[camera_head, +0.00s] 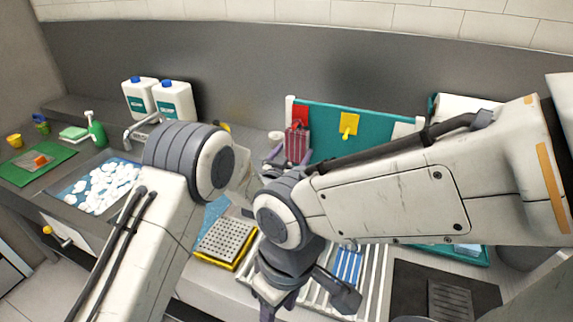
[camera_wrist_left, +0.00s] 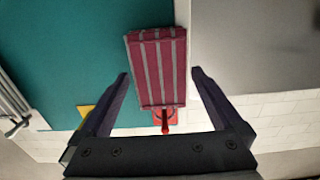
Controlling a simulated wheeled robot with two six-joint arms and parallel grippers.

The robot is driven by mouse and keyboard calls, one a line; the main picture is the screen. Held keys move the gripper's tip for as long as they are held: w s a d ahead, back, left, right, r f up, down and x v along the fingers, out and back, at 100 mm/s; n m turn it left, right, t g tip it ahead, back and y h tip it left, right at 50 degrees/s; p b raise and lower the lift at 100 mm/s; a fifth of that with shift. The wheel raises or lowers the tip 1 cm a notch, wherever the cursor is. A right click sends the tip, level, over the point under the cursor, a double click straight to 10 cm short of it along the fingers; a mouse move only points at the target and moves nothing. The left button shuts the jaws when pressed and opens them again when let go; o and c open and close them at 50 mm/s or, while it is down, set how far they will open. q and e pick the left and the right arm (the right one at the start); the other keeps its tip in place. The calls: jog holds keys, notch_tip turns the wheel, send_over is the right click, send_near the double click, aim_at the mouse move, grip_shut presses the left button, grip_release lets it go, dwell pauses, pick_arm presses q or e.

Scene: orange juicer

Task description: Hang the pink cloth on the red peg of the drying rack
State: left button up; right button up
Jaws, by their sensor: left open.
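The pink cloth (camera_head: 297,146), dark pink with grey stripes, hangs at the red peg (camera_wrist_left: 165,124) on the teal drying rack (camera_head: 378,123). The red plate behind the peg (camera_head: 300,116) shows above the cloth in the head view. In the upside-down left wrist view, the cloth (camera_wrist_left: 157,68) extends from the peg. My left gripper (camera_wrist_left: 160,73) is open, with one finger on each side of the cloth and a visible gap on both sides. In the head view, its arm hides most of it. My right gripper (camera_head: 280,302) points down over the counter; its fingers are unclear.
A yellow peg plate (camera_head: 348,124) is on the rack, right of the cloth. White bottles (camera_head: 172,101) stand at the back left. A grey perforated block on a yellow tray (camera_head: 225,242) and a metal slatted rack (camera_head: 372,270) lie below. My right arm covers much of the right side.

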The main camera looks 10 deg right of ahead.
pick_arm(q)
jog(key=b+v, duration=0.3)
jog(key=v, duration=0.6)
jog(key=s+a+f+n+g+y, duration=0.2)
jog(key=s+a+f+g+y, duration=0.15)
jog(key=a, duration=0.85)
jog(key=s+a+f+n+g+y, duration=0.3)
jog(key=s+a+g+y, duration=0.15)
jog(key=a, duration=0.65)
jog(key=s+a+n+g+y, duration=0.1)
jog(key=s+a+g, duration=0.1)
jog(key=s+a, duration=0.35)
jog(key=s+a+n+g+y, duration=0.1)
jog(key=s+a+g, duration=0.1)
jog(key=s, duration=0.7)
jog(key=s+d+r+m+g, duration=0.1)
jog(key=s+d+m, duration=0.1)
jog(key=s+d, duration=0.2)
jog(key=s+d+r+m+g, duration=0.1)
jog(key=s+d+r+m, duration=0.1)
jog(key=s+d+m, duration=0.1)
jog(key=s+d+r+m+g+h, duration=0.1)
jog(key=s+d+m, duration=0.1)
jog(key=s+d, duration=0.4)
jog(key=shift+s+r+m, duration=0.15)
jog(key=shift+r+m, duration=0.15)
